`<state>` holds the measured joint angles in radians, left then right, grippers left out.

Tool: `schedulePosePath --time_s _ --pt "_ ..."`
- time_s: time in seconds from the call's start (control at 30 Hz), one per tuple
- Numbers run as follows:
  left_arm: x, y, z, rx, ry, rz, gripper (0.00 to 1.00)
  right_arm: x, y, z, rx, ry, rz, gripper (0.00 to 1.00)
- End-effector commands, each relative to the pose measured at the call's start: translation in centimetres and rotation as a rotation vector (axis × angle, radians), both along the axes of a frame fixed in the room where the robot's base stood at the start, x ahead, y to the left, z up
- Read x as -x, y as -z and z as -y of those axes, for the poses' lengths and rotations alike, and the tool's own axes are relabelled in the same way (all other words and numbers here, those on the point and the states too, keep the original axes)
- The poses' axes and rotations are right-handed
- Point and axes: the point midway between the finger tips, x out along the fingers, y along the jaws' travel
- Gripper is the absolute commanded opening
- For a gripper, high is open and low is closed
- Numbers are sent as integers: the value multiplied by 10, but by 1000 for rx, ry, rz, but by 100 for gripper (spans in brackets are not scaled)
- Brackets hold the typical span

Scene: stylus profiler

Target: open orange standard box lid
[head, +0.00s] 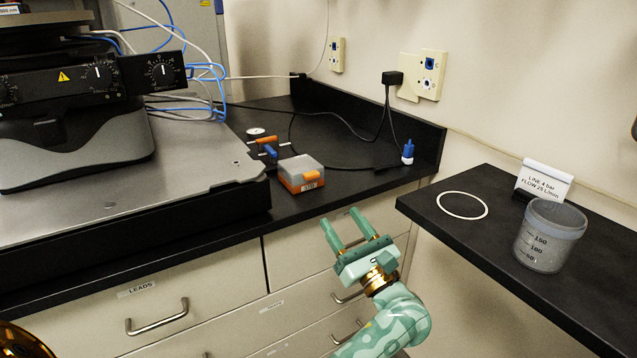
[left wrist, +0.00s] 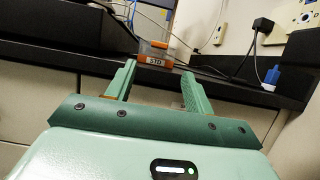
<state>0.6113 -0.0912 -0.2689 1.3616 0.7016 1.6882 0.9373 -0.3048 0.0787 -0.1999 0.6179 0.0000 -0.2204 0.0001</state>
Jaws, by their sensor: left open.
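The orange standard box (head: 301,182) is a small box with an orange base, a grey lid, an orange tab and a label on its front. It sits on the black bench top near the front edge, right of the instrument plate, and its lid looks shut. My left gripper (head: 341,217) is open and empty, below and to the right of the box, in front of the drawers. In the left wrist view the box (left wrist: 155,62), labelled STD, shows ahead between the two open fingers, apart from them. My right gripper is not in view.
The instrument plate (head: 110,205) stands left of the box. Small orange and blue fittings (head: 268,146) lie behind it. Cables (head: 345,118) cross the bench at the back. A right-hand shelf holds a white ring (head: 462,205), a sign (head: 543,180) and a clear beaker (head: 548,237).

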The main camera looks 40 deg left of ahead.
Motion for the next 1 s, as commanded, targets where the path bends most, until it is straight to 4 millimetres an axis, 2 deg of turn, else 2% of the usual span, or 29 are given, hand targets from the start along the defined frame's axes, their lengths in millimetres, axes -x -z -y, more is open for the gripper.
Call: schedulePosePath --time_s 0.2,0.4,0.6,0.87,0.93,1.0 --pt "-20 -22 -49 -4 -2 0 53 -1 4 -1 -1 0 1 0" --pt "-34 -36 -81 -4 -1 -1 53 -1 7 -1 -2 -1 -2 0" --pt "-39 -42 -95 -3 -1 -2 53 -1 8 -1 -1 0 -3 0" --pt "-40 -43 -97 -2 0 -3 53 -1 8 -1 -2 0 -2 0" --pt "-40 -43 -97 -2 0 -3 39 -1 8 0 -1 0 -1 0" --pt "-40 -43 -97 -2 0 -3 19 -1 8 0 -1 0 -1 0"
